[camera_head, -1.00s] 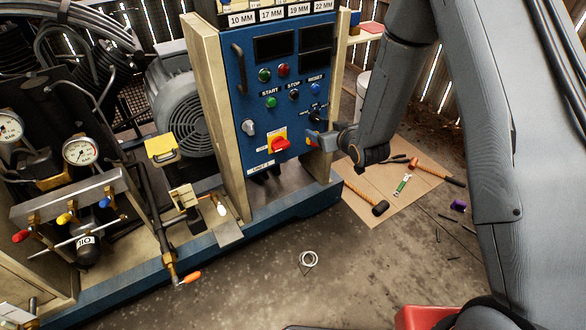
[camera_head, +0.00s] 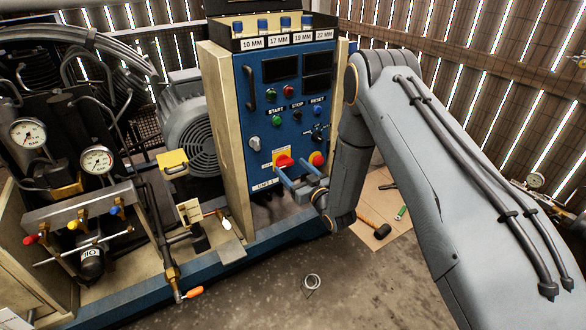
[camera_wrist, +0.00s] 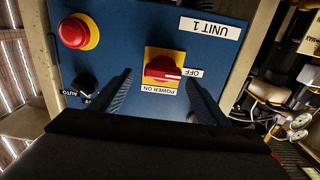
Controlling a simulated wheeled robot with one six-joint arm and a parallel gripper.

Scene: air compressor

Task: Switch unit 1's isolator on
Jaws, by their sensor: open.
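Unit 1's isolator (camera_head: 283,160) is a red rotary handle on a yellow plate, low on the blue control panel (camera_head: 262,112). In the wrist view, which is upside down, the isolator handle (camera_wrist: 160,68) lies horizontal. Its white mark points to the OFF label (camera_wrist: 190,73). The POWER ON label (camera_wrist: 159,90) is at the plate's lower edge there. My gripper (camera_head: 291,165) is open in front of the panel, at the isolator. In the wrist view, my gripper (camera_wrist: 159,77) has one finger either side of the plate's lower part. I cannot tell whether they touch anything.
A red emergency stop (camera_head: 316,158) on yellow sits right of the isolator, close to my finger. A black AUTO selector (camera_wrist: 84,84) is nearby in the wrist view. The UNIT 1 label (camera_wrist: 210,27) is beside the isolator. Start, stop and reset buttons are above.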

